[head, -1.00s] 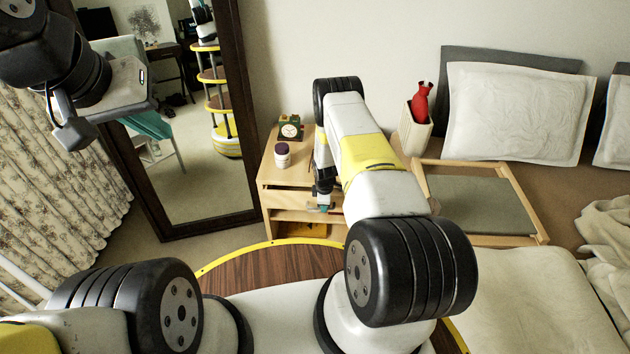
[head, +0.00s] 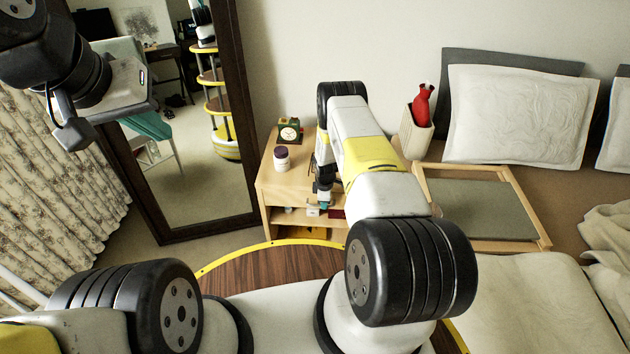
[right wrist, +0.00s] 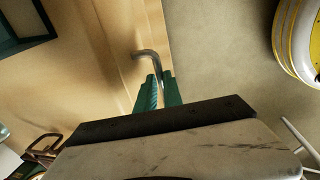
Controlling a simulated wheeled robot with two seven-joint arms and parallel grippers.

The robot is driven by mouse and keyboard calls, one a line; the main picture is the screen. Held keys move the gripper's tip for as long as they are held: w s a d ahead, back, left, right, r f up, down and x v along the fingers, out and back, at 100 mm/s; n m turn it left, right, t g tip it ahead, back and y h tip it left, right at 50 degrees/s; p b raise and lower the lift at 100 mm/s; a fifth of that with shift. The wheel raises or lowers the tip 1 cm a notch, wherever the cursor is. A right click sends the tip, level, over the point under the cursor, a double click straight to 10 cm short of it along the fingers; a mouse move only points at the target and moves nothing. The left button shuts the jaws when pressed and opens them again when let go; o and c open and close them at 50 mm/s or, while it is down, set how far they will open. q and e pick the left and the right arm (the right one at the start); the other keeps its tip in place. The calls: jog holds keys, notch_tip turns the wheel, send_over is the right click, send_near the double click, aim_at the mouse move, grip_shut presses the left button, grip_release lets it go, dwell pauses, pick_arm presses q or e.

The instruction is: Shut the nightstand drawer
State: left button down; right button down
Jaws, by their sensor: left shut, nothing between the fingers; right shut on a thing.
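The pale wooden nightstand (head: 284,178) stands beyond my base. In the right wrist view a bent metal handle (right wrist: 146,54) sticks out from a pale wood face. My right gripper's green fingers (right wrist: 158,88) are shut on this handle. In the head view my right gripper (head: 319,207) is low at the nightstand's front, partly hidden by my arm. How far the drawer is open cannot be told, as my arm covers much of the front.
A clock (head: 290,131) and a dark-lidded jar (head: 281,159) stand on the nightstand top. A mirror (head: 245,120) leans to its left. A wooden tray (head: 480,208) lies on the bed.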

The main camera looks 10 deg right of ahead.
jog(key=shift+w+r, duration=0.15)
jog(key=shift+w, duration=0.15)
jog(key=c, duration=1.5)
grip_release()
jog(key=shift+d, duration=0.1)
notch_tip(320, 180, up, 8)
jog(key=s, duration=0.1)
jog(key=shift+s+a+f, duration=0.25)
